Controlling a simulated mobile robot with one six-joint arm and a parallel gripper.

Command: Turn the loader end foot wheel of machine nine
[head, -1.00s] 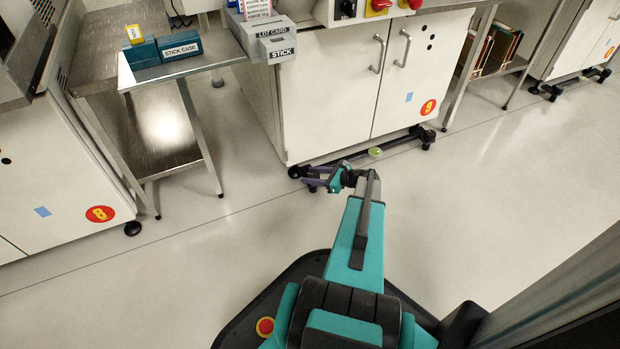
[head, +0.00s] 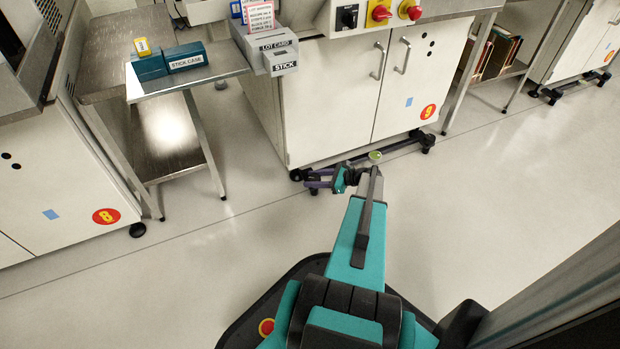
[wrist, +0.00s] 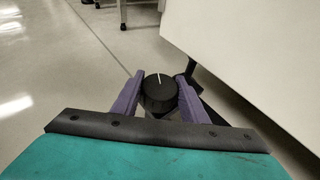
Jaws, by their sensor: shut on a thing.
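Machine nine (head: 335,100) is a white cabinet with a red and yellow 9 label on its right door. My gripper (head: 312,181) is low by the cabinet's left front corner, where a dark foot (head: 296,174) shows partly. In the wrist view my gripper's purple fingers (wrist: 160,82) are shut on the foot wheel (wrist: 160,96), a round black knob between them. A white line on its top points away from my wrist, tilted slightly left. The wheel is hidden by my gripper in the head view.
A round green level (head: 375,156) sits on the low foot rail beside my arm. Another dark foot (head: 425,142) is at the cabinet's right. Machine eight (head: 60,170) and a steel table (head: 205,85) stand left. The floor (head: 500,220) at right is clear.

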